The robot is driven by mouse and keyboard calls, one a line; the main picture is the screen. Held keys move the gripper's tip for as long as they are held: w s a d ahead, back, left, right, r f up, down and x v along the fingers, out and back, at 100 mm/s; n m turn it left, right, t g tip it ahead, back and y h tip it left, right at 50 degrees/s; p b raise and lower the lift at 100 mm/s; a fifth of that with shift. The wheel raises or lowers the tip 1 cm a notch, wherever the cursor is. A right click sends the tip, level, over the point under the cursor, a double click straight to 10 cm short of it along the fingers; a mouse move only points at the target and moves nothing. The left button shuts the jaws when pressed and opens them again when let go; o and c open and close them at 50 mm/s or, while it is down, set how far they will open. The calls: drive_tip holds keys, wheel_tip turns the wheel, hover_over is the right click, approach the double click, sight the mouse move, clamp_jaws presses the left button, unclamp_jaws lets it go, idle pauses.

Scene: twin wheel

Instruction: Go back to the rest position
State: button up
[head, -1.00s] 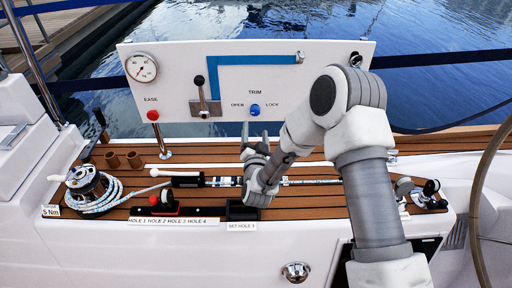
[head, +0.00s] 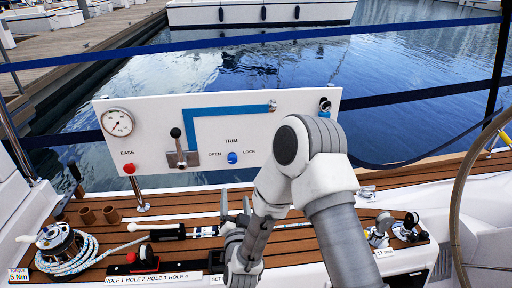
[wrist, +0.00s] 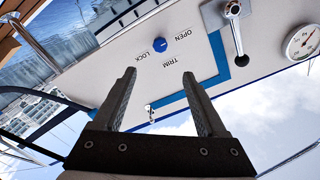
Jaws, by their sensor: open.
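My gripper (head: 236,203) is in front of the white control panel, low and near the middle of the head view, above the teak deck. In the wrist view, its two dark fingers (wrist: 162,105) stand apart with nothing between them. The panel (head: 290,130) carries a blue knob (head: 232,158) marked OPEN and LOCK, which also shows in the wrist view (wrist: 159,44) beyond the fingers. A black-knobbed lever (head: 177,148) stands on the panel; the wrist view shows it too (wrist: 236,38). My forearm hides part of the panel's lower right and the deck.
A gauge (head: 117,122) and a red EASE knob (head: 129,168) are at the panel's left. A winch with rope (head: 58,245) sits at the lower left. A hole-labelled rail (head: 160,279) lies in front. A steering wheel rim (head: 463,190) stands at the right. Water lies behind the panel.

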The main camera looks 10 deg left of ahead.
drive_tip(key=w+d+r+n+g, duration=0.3)
drive_tip(key=w+d+r, duration=0.1)
drive_tip(key=r, duration=0.5)
drive_tip(key=s+d+r+n+g+h, duration=0.1)
drive_tip(key=s+d+r+g, duration=0.25)
drive_tip(key=d+r, duration=0.35)
drive_tip(key=s+d+r+g+h, duration=0.25)
drive_tip(key=s+d, duration=0.55)
drive_tip(key=s, duration=0.5)
drive_tip(key=s+d+r+g+h, duration=0.1)
drive_tip(key=s+d+r+g, duration=0.2)
drive_tip(key=s+d, duration=0.8)
wheel_tip(320, 180, up, 19)
drive_tip(key=s+a+p, duration=0.1)
drive_tip(key=a+p, duration=0.1)
drive_tip(key=p, duration=1.7)
drive_tip(key=shift+s+a, duration=0.15)
drive_tip(key=shift+f, duration=0.1)
